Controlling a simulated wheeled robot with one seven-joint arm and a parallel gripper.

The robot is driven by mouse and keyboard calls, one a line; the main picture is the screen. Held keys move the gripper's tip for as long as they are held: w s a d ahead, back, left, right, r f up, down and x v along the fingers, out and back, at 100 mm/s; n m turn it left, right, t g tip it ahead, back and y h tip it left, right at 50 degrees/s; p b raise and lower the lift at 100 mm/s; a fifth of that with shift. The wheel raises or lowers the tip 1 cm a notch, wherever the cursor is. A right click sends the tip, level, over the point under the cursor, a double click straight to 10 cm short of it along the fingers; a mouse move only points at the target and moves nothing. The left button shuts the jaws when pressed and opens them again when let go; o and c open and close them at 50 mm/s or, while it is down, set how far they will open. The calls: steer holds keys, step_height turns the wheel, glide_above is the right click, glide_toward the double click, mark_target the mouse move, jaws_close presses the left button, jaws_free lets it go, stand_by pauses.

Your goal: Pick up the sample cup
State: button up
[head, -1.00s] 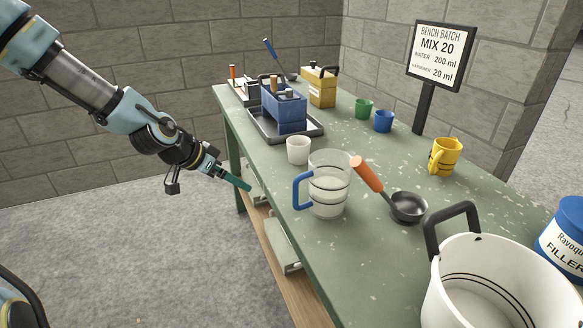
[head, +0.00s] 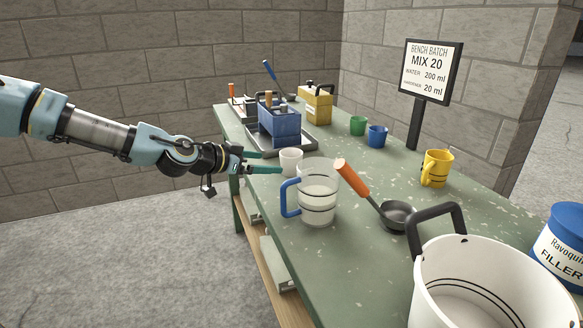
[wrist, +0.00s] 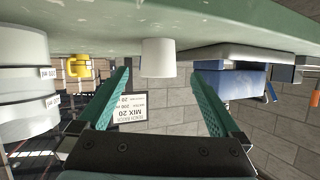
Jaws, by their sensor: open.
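A small plain white cup (head: 290,161), which looks like the sample cup, stands upright on the green bench near its left edge. My gripper (head: 272,161) is open and level, with its teal fingertips just left of the cup. In the wrist view, which is upside down, the cup (wrist: 158,58) shows in the gap between the two fingers (wrist: 161,82) and looks just beyond their tips. Nothing is between the jaws. I cannot tell whether a fingertip overlaps the cup's side.
A clear measuring jug (head: 318,205) with a blue handle stands close in front of the cup. A dark tray (head: 312,137) with a blue box (head: 279,126) lies behind it.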

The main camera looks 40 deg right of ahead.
mark_target(283, 162)
steer(key=p+x, duration=0.1)
steer(key=x, duration=0.3)
steer(key=shift+d+f, duration=0.15)
steer(key=shift+d, duration=0.15)
steer(key=p+x, duration=0.2)
steer(key=x, duration=0.2)
steer(key=shift+s+d+f, duration=0.1)
steer(key=shift+s+d, duration=0.05)
steer(key=shift+d, duration=0.25)
steer(key=shift+d+f, duration=0.2)
steer(key=shift+d, duration=0.05)
steer(key=c, duration=1.4)
steer(key=shift+r, duration=0.2)
